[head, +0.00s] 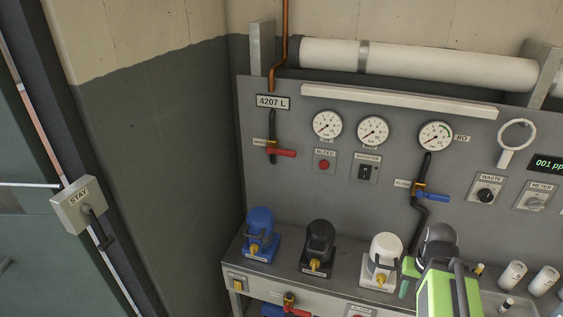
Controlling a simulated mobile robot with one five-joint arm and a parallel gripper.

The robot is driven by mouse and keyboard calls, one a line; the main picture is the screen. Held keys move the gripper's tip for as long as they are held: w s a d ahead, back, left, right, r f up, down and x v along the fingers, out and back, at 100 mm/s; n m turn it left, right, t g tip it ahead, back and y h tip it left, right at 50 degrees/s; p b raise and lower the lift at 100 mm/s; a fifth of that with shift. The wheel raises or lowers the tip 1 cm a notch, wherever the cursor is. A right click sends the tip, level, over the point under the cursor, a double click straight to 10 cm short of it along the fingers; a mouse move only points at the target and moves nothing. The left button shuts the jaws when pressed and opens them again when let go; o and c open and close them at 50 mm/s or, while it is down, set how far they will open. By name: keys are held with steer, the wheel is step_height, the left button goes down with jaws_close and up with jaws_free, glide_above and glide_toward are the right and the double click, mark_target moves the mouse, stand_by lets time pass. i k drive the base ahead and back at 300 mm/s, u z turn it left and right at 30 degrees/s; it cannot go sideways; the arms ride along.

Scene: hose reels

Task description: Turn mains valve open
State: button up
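A valve with a red lever (283,152) sits on a black pipe on the left of the grey panel, below a copper pipe; its lever points right, across the pipe. Another valve (289,300) with a brass body shows at the bottom edge, partly cut off.
Gauges (327,125) line the panel. A box marked STAY (79,205) is at left.

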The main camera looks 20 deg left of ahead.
mark_target(270, 150)
steer(key=u, duration=0.35)
steer(key=k, duration=1.15)
steer(key=u, duration=0.95)
steer(key=i, duration=1.05)
steer(key=z, duration=0.35)
